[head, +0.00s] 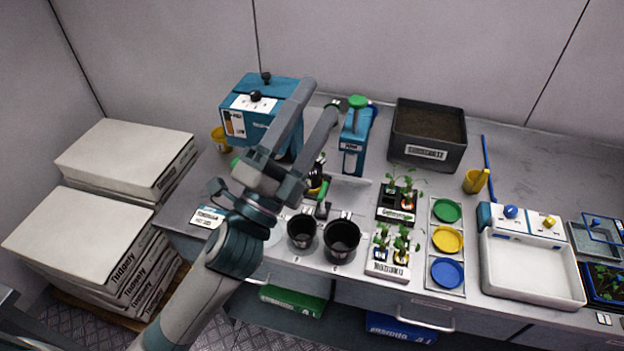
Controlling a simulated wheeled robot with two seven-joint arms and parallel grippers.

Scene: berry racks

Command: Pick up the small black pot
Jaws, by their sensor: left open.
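The small black pot (302,231) stands upright at the front of the worktop, left of a larger black pot (341,242). Both look empty inside. My left arm comes in from the lower left and passes left of the pots. My left gripper (320,96) is open, with its two long grey fingers pointing up and away, beyond the small pot and apart from it. I see nothing held between the fingers. My right gripper is not in view.
A blue dispenser (353,145) and a dark soil bin (428,137) stand at the back. Seedling trays (388,270) and a rack of coloured dishes (446,240) lie right of the pots. A white basin (530,270) is farther right. Stacked white boxes (110,170) stand left.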

